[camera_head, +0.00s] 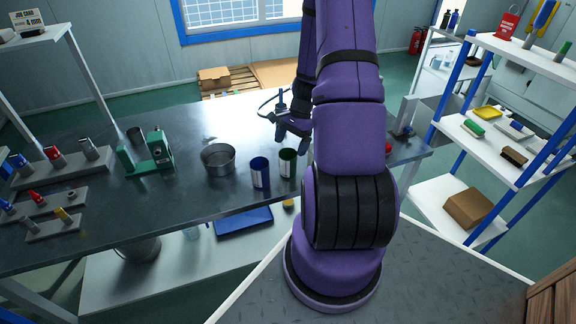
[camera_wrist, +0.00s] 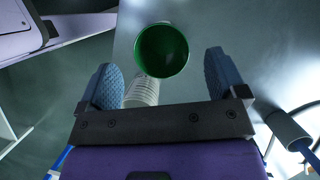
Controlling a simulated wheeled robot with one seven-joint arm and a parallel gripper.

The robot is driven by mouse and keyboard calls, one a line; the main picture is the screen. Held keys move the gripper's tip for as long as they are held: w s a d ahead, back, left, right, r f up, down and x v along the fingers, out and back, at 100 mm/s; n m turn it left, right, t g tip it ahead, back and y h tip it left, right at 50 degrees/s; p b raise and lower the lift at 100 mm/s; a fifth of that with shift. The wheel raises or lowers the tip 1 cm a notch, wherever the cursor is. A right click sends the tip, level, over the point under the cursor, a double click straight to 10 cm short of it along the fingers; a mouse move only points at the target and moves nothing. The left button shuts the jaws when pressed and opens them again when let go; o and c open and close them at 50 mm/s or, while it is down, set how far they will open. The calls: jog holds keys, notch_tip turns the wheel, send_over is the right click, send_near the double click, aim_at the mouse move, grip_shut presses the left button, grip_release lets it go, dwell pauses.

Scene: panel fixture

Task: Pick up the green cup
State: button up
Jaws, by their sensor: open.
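The green cup (camera_head: 288,163) stands upright on the dark metal table near its front edge, just right of a blue cup (camera_head: 260,172). Both have a pale label. My gripper (camera_head: 292,132) is above the table, over and slightly behind the green cup in the head view, apart from it. In the wrist view, the green cup (camera_wrist: 162,51) shows its open green rim and inside, ahead of and between the two open fingers of my gripper (camera_wrist: 163,80). Nothing is held. My arm hides part of the table to the right.
A round metal bowl (camera_head: 218,158) stands left of the blue cup. A green vise-like fixture (camera_head: 146,154) and grey holders with coloured tools (camera_head: 60,165) are further left. White shelves (camera_head: 500,130) stand at the right. The table between bowl and fixture is clear.

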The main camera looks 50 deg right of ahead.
aim_at(283, 171)
jog(key=shift+d+x, duration=0.15)
jog(key=shift+x, duration=1.45)
jog(key=shift+d+x, duration=0.1)
jog(key=shift+x, duration=1.55)
jog(key=shift+f, duration=0.1)
jog(key=c, duration=1)
